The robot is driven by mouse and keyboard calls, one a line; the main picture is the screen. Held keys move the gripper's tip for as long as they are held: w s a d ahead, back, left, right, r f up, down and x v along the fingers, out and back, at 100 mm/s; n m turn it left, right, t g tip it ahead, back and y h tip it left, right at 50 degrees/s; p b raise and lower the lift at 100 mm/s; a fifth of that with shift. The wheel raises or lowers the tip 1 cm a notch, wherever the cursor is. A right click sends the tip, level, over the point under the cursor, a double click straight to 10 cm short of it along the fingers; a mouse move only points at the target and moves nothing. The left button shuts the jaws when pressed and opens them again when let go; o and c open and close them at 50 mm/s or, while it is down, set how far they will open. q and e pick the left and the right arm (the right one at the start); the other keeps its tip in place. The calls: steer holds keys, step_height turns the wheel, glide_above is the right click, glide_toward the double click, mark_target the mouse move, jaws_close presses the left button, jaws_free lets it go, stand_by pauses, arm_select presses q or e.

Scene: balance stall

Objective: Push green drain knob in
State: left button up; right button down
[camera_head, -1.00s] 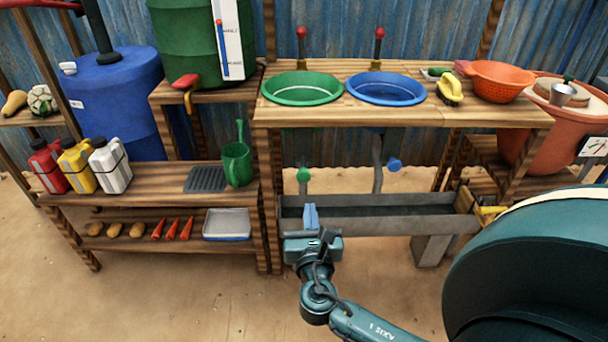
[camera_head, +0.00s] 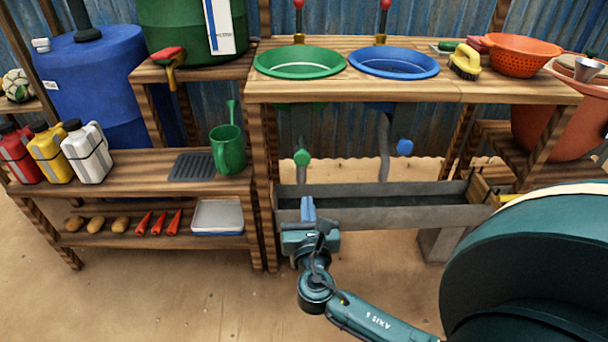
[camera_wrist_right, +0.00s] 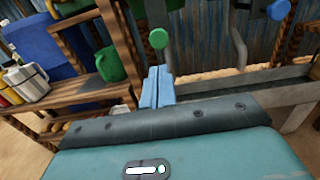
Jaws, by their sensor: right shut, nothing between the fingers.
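The green drain knob (camera_head: 302,158) sits on the drain pipe below the green basin (camera_head: 300,62). It also shows in the right wrist view (camera_wrist_right: 158,38), just beyond and above my fingertips. My right gripper (camera_head: 308,203) is shut and empty, its blue fingers together and pointing toward the trough, below the knob in the head view. In the right wrist view the closed fingers (camera_wrist_right: 156,76) stand apart from the knob. My left gripper is not in view.
A blue knob (camera_head: 405,147) hangs under the blue basin (camera_head: 393,62). A grey trough (camera_head: 400,216) runs below both. A wooden post (camera_head: 262,190) and a shelf with a green watering can (camera_head: 228,155) stand to the left.

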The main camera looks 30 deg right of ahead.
steer(key=b, duration=0.3)
glide_toward(305, 160)
steer(key=x, duration=0.5)
steer(key=shift+w+f, duration=0.2)
steer(key=shift+w, duration=0.1)
steer(key=shift+w+d, duration=0.25)
steer(key=shift+w, duration=0.35)
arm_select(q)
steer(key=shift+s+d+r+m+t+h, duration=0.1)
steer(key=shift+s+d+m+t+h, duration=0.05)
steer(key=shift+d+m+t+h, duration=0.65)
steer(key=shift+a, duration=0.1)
arm_select(e)
steer(key=shift+r, duration=0.1)
steer(key=x, duration=0.4)
steer(key=shift+w+d, duration=0.25)
steer(key=shift+w, duration=0.05)
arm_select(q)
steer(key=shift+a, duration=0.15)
arm_select(e)
steer(key=shift+d+r, duration=0.2)
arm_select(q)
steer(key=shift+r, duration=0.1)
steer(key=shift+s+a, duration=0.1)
